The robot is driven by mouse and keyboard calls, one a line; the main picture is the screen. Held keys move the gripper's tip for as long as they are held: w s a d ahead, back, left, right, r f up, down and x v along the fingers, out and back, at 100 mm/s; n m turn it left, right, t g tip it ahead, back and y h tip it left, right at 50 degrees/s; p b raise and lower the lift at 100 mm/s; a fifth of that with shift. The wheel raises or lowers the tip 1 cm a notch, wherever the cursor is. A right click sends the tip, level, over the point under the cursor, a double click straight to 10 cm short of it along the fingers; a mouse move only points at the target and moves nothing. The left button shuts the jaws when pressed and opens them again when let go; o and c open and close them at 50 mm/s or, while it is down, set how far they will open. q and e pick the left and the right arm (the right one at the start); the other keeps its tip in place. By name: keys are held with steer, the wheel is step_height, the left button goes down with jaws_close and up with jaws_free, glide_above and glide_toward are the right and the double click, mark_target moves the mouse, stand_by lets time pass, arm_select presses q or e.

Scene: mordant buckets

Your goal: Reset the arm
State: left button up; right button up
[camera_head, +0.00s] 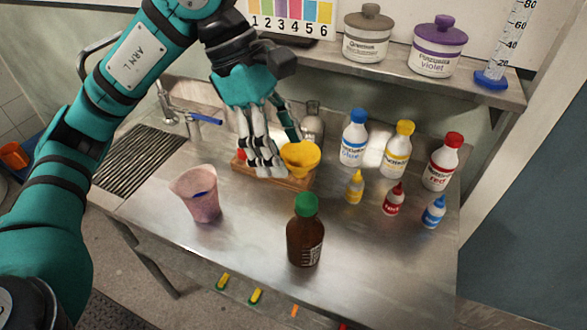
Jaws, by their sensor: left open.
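My left arm (92,110), teal and black, comes in from the left and reaches over the steel worktop. My left gripper (268,158) points down, with its pale fingers open, above a wooden board (293,184). A yellow funnel (300,158) is right beside the fingers on their right. I cannot tell whether the fingers touch it. The fingers hide part of the board and of a small red thing (241,154) on its left. My right gripper is not in view.
A pink cup (196,196) and a green-capped brown bottle (304,240) stand in front. Large blue (354,140), yellow (397,152) and red (441,164) bottles stand at right, with small dropper bottles before them. A shelf (390,80) holds jars.

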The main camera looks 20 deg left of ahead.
arm_select(q)
steer(key=shift+v, duration=0.95)
